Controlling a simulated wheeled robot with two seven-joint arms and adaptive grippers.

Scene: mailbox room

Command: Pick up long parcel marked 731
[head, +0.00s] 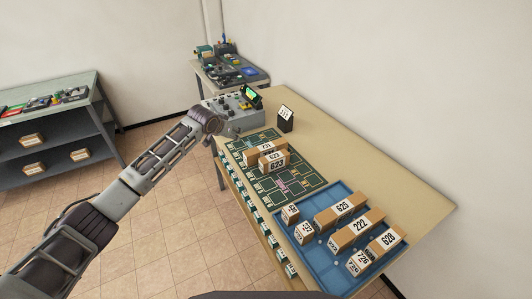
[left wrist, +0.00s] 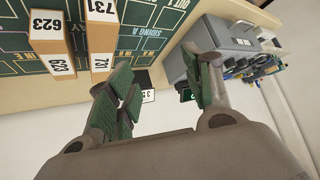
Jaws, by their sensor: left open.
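The long parcel marked 731 (head: 251,156) is a brown box with a white label, lying on the dark green printed mat (head: 306,188). The parcel marked 623 (head: 277,163) lies close beside it and partly hides it. Both also show at the upper left of the left wrist view, 731 (left wrist: 101,42) to the right of 623 (left wrist: 50,42). My left gripper (head: 236,132) is above the table's far left edge, short of the parcels. In the left wrist view its green-padded fingers (left wrist: 165,90) are apart with nothing between them. My right gripper is out of view.
A blue tray (head: 290,228) with several numbered parcels stands at the near end of the table (head: 405,185). A grey control box (head: 232,108) and a small dark stand with a number card (head: 286,118) are at the far end. The table's right side is clear.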

